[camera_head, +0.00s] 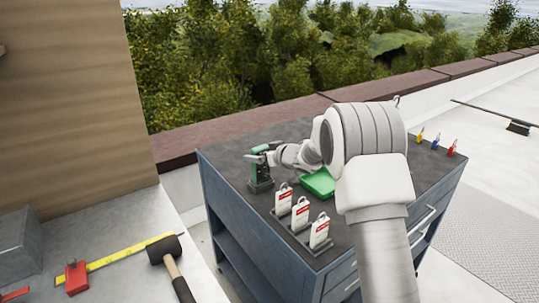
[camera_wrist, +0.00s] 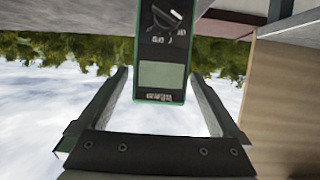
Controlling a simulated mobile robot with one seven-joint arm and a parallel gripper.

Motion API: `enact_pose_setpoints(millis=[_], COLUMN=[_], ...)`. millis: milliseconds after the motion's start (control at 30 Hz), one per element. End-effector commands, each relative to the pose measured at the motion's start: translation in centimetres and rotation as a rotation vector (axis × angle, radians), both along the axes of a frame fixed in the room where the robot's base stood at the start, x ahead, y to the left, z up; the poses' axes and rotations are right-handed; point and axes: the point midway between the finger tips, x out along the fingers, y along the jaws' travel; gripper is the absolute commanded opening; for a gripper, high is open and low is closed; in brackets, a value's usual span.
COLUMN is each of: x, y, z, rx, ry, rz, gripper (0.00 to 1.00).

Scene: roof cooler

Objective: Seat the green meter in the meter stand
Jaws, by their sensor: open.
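The green meter (camera_head: 260,149) stands upright at the dark meter stand (camera_head: 262,186), near the left side of the cart top. In the wrist view the meter (camera_wrist: 161,75) shows its dark face, grey screen and green edge; this view looks upside down. My gripper (camera_wrist: 160,88) is open, with one finger on each side of the meter and a visible gap on both sides. In the head view my gripper (camera_head: 262,156) is at the meter's upper part. The meter's lower end is too small to tell how deep it sits in the stand.
A green tray (camera_head: 318,183) lies right of the stand on the blue-grey cart (camera_head: 235,172). Several red-and-white tags (camera_head: 300,213) stand in front. Small coloured items (camera_head: 436,143) stand at the far right. A mallet (camera_head: 166,250) and yellow rule (camera_head: 130,252) lie on the left ledge.

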Motion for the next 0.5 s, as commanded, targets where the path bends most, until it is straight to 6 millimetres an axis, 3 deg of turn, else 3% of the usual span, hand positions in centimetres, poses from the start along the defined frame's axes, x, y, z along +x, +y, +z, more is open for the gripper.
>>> enact_pose_setpoints(millis=[167,500], x=[-1.5,-7.1], y=[-1.1,-5.0], z=[1.0,4.0], rx=[0.001,0.001], ry=[-0.001,-0.003], rz=[-0.002,-0.004], gripper=[1.00,1.00])
